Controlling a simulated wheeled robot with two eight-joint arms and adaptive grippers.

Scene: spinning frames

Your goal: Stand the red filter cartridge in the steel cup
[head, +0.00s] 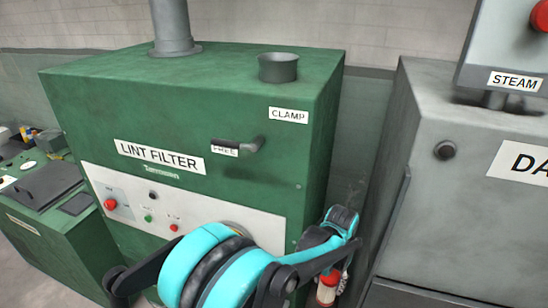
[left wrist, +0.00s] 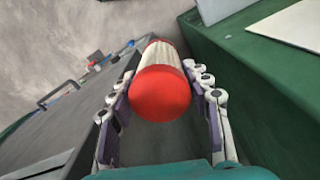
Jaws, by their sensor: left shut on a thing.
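The red filter cartridge (head: 327,288) has red ends and a pale middle. It also shows in the left wrist view (left wrist: 160,92), its red end toward the camera, between the two fingers. My left gripper (head: 333,276) is shut on it, low in front of the gap between the green and grey machines. In the left wrist view the gripper (left wrist: 162,98) has a finger on each side of the cartridge. A short grey open-topped cylinder (head: 278,68) stands on top of the green machine; I cannot tell whether it is the steel cup. My right gripper is out of view.
The green lint filter machine (head: 215,110) carries a black handle (head: 238,146) by a FREE label, below a CLAMP label (head: 289,115). A grey pipe (head: 172,28) rises from its top. A grey machine (head: 455,175) stands at right. A green bench (head: 60,235) stands at left.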

